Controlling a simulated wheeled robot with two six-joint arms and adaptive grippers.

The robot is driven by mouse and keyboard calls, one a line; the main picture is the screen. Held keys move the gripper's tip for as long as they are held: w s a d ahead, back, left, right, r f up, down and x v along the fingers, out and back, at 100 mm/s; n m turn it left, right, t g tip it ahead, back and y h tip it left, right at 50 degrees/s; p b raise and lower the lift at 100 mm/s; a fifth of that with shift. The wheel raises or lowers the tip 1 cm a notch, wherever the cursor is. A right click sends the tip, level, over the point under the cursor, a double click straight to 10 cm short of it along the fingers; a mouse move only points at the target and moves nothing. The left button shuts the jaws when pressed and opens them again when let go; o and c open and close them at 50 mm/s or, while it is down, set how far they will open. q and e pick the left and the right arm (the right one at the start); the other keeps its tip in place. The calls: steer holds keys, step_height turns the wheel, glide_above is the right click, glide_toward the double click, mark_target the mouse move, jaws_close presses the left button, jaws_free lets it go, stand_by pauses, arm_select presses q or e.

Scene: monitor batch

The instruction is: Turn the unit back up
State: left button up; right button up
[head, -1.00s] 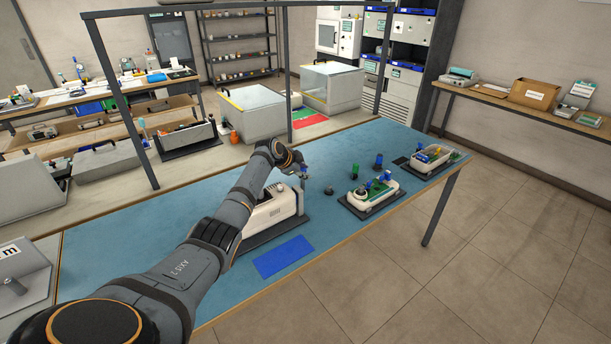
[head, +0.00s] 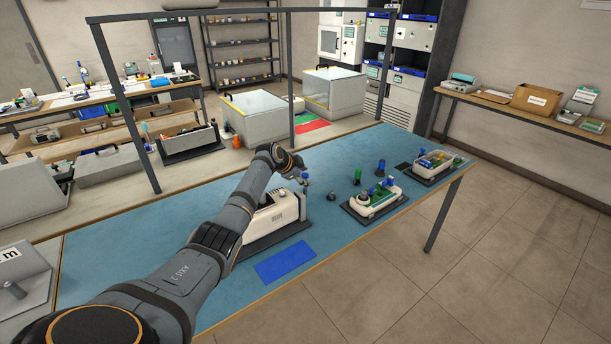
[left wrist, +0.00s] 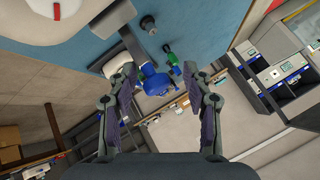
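A white unit (head: 283,208) stands on a dark mat on the blue bench top, partly hidden behind my left arm. A second white unit (head: 364,208), with an open top showing green and blue parts, is to its right. A third open white unit (head: 425,168) is farther back right. My left gripper (head: 303,180) is small in the head view, above the right end of the first unit. In the left wrist view, its fingers (left wrist: 160,75) are spread apart with nothing clearly held. A blue part (left wrist: 153,84) shows beyond them. My right gripper is not in view.
A flat blue rectangle (head: 285,262) lies near the bench's front edge. A green part (head: 358,177) and a small grey knob (head: 331,196) stand between the units. A dark frame post (head: 291,80) rises behind the bench. Blue bench top at left is clear.

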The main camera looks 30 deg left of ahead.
arm_select(q)
steer(key=v, duration=1.2)
stand_by(0.4)
